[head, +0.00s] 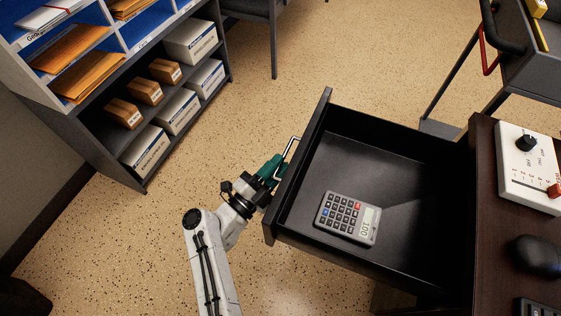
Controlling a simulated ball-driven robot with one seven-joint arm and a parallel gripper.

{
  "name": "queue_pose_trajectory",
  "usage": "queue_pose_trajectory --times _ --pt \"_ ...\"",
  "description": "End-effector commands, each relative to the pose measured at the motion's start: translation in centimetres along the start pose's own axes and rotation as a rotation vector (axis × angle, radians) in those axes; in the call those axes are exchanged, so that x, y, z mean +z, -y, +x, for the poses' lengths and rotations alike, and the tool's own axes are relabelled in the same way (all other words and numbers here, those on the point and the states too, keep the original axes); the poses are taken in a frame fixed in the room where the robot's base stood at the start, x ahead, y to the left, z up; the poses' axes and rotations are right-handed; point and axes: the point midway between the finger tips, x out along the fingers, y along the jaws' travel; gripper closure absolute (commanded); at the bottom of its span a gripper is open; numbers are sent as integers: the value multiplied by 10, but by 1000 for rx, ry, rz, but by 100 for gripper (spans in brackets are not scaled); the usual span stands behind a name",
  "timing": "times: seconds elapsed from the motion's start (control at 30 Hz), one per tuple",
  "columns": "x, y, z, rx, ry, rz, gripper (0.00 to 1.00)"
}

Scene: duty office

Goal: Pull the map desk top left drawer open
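The map desk drawer (374,146) is pulled far out from the desk (488,200). It is black inside and holds a grey calculator (347,218). A pale bar handle (290,150) is on the drawer's outer front. My gripper (276,168), green at its end, is at this handle, outside the drawer front. The drawer front's edge hides part of the handle and the fingertips, so I cannot tell whether the fingers are closed on it.
A shelf unit (110,70) with envelopes, brown boxes and white boxes stands at the upper left. A grey cart (535,70) stands at the upper right. A control box (530,165) and a black mouse (538,255) are on the desk. The speckled floor between shelf and drawer is clear.

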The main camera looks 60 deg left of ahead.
Motion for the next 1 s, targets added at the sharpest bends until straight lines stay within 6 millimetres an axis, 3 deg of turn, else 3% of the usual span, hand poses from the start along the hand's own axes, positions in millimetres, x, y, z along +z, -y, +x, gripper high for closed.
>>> queue_pose_trajectory --times 0.3,0.5,1.0 --pt "0 0 -63 -1 4 -2 78" --pt "1 -1 -87 0 3 -2 78" --pt "0 -1 -93 1 2 -2 78"
